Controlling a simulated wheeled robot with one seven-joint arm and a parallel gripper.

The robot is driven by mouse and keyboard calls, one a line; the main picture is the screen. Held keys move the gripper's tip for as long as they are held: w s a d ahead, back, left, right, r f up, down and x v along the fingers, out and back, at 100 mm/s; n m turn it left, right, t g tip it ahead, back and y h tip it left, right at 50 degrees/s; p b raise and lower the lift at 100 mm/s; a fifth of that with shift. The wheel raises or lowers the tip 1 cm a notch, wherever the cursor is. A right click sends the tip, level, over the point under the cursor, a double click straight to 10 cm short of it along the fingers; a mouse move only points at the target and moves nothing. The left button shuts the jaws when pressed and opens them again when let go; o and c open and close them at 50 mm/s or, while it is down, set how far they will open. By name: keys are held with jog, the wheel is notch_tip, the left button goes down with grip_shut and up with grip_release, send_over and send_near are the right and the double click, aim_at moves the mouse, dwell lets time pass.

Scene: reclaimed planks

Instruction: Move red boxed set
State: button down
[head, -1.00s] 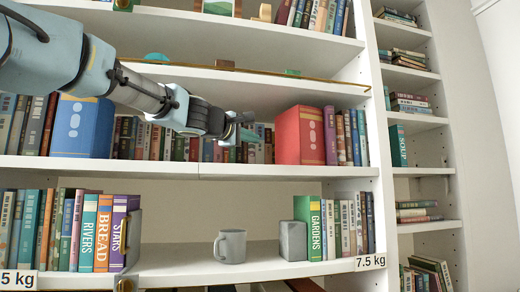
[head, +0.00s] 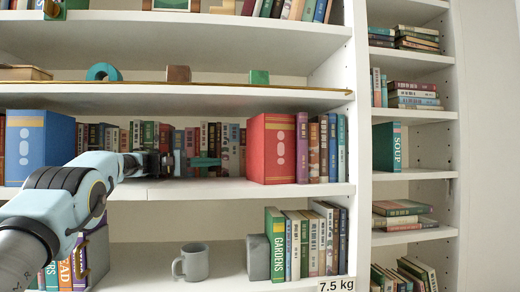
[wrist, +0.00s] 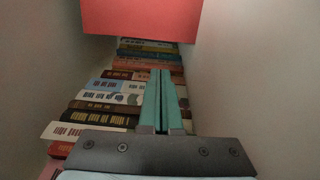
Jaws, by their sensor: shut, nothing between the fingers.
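The red boxed set (head: 272,148) stands upright on the middle shelf, at the left end of a row of books. Its red face also fills the top of the wrist view (wrist: 140,18). My gripper (head: 218,162) reaches over the same shelf from the left, with a visible gap between its tips and the red set. Its teal fingers are pressed together and empty in the wrist view (wrist: 160,75).
A blue boxed set (head: 38,147) stands at the left of the same shelf. A row of smaller books (head: 190,138) lines the back. A grey mug (head: 192,262) and grey block (head: 258,257) stand on the shelf below. A shelf (head: 170,98) lies overhead.

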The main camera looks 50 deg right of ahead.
jog(key=shift+s+f+m+g+y, duration=0.3)
jog(key=shift+f+m, duration=0.05)
jog(key=shift+m, duration=0.05)
jog(key=shift+s+d, duration=0.2)
jog(key=shift+d, duration=0.1)
jog(key=p+x, duration=0.3)
jog(key=x, duration=0.5)
jog(key=shift+r, duration=0.1)
jog(key=shift+s+d+p, duration=0.3)
jog(key=shift+d, duration=0.2)
jog(key=shift+s+f+b, duration=0.15)
jog(key=shift+f+b, duration=0.15)
jog(key=shift+b, duration=0.2)
jog(key=shift+s+a+f+b, duration=0.15)
jog(key=shift+s+b, duration=0.2)
jog(key=shift+b, duration=0.9)
jog(key=shift+s+a+b, duration=0.15)
jog(key=shift+s+b, duration=0.25)
jog(key=shift+b, duration=0.3)
jog(key=shift+s+r, duration=0.1)
jog(key=shift+r, duration=0.2)
